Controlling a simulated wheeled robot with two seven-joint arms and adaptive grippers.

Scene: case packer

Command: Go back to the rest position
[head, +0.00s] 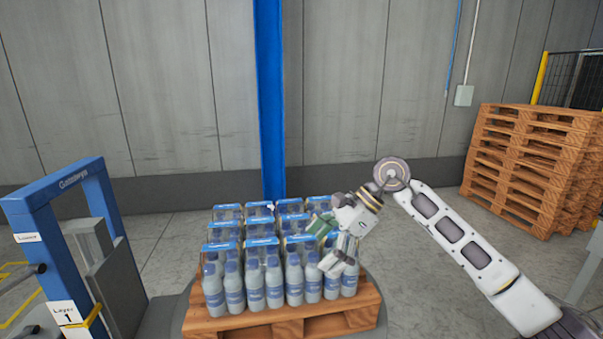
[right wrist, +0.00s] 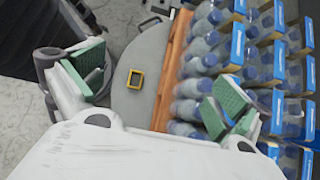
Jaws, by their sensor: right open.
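My right gripper (head: 325,245) is above the front right part of the bottle load in the head view. Its two green-padded fingers are spread in the right wrist view (right wrist: 158,98), with nothing held between them. The bottles (head: 273,280) are grey-blue with blue labels, grouped in packs with blue top strips (head: 222,246), standing on a wooden pallet (head: 250,328). In the right wrist view, one finger overlaps the bottles (right wrist: 205,60); I cannot tell whether it touches them. My left gripper is not in view.
A blue frame (head: 75,185) with a "Layer 1" sign (head: 66,315) stands at left. Stacked empty pallets (head: 530,165) stand at back right. A blue post (head: 270,100) rises behind the load. A small yellow-black item (right wrist: 136,79) lies on the grey round base (right wrist: 140,55). Floor is clear between load and stack.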

